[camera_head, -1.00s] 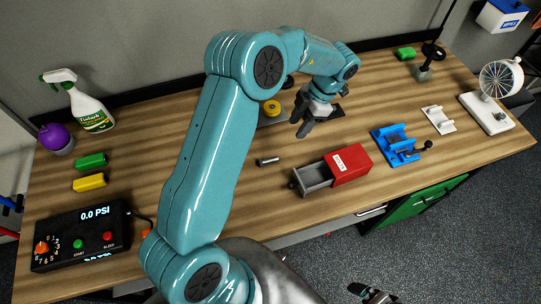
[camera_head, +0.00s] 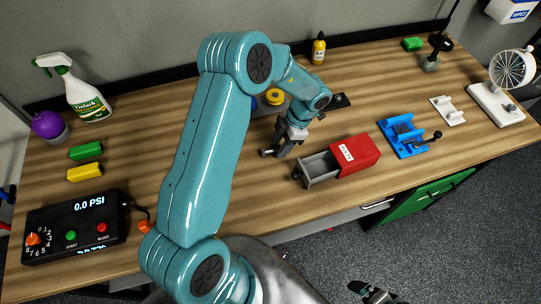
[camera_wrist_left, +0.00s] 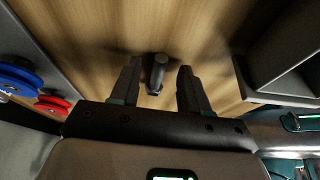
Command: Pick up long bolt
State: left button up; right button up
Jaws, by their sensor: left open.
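The long bolt (camera_head: 267,152), a small grey metal cylinder, lies on the wooden workbench, partly hidden by my gripper in the head view. My left gripper (camera_head: 279,150) is open and low over the bench at the bolt. In the left wrist view the dark bolt (camera_wrist_left: 157,72) shows between the two spread fingers (camera_wrist_left: 157,88), with a gap on each side. My right gripper (camera_head: 373,294) shows only in part at the bottom of the head view, away from the bench; its opening is unclear.
A red box with an open grey drawer (camera_head: 320,168) stands close right of my left gripper. A blue fixture (camera_head: 402,136) is farther right. Behind the gripper, a dark tray holds a yellow disc (camera_head: 275,97). A pressure box (camera_head: 75,228) stands front left.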

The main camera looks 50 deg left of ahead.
pick_arm(q)
jog(key=shift+s+a+f, duration=0.15)
jog(key=shift+s+a, duration=0.05)
jog(key=shift+s, duration=0.1)
jog(key=shift+w+d, duration=0.15)
jog(key=c, duration=0.4)
grip_shut()
